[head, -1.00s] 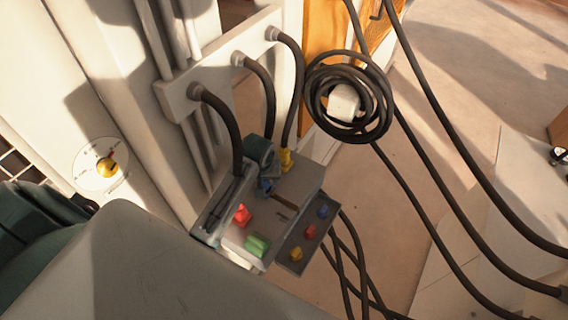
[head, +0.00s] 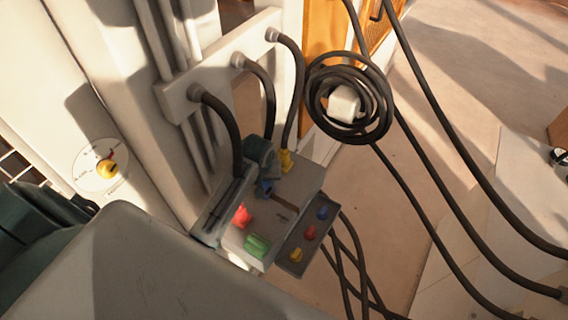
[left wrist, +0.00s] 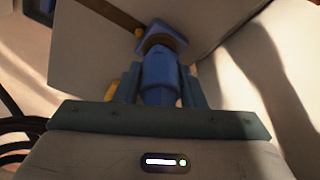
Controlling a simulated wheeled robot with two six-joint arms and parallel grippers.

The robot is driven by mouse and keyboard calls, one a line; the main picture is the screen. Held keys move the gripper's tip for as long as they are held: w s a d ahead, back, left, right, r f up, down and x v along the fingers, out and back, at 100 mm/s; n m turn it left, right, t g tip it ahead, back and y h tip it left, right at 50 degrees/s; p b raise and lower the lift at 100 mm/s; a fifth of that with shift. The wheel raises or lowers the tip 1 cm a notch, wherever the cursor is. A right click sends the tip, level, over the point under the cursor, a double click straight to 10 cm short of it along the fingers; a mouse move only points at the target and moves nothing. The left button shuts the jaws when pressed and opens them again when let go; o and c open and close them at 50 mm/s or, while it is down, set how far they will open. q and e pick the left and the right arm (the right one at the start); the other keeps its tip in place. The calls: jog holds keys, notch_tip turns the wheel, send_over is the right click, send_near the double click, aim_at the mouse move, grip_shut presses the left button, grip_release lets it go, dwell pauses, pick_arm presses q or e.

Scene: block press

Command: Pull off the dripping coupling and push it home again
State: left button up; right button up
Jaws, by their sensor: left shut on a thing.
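A blue coupling (head: 265,187) is on the pale block (head: 303,182) in the head view. My left gripper (head: 262,172) is shut on it, with its dark teal body above and behind it. In the left wrist view the blue coupling (left wrist: 158,75) stands between the two teal fingers (left wrist: 159,88), its wider blue collar toward the pale block face. A brownish band shows beneath the collar. I cannot tell whether the coupling is seated or apart from its port. No drip is distinct. My right gripper is not in view.
The block also bears red (head: 242,215), green (head: 257,244) and yellow (head: 286,160) couplings. A side tray (head: 290,265) holds small blue, red and yellow pieces. Black hoses curve down from a wall manifold (head: 176,101) close behind. A coiled hose (head: 318,88) hangs at right.

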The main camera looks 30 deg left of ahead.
pick_arm(q)
jog(key=shift+v, duration=0.95)
jog(key=shift+w+a+r, duration=0.1)
jog(key=shift+w+r, duration=0.1)
jog(key=shift+r, duration=1)
jog(key=shift+r, duration=0.1)
jog(key=shift+s+x, duration=0.2)
jog(key=shift+x, duration=0.7)
jog(key=shift+s+x, duration=0.2)
jog(key=shift+x, duration=0.75)
jog(key=shift+p, duration=0.3)
jog(key=shift+f, duration=0.7)
jog(key=o, duration=1.3)
jog(key=shift+c, duration=0.2)
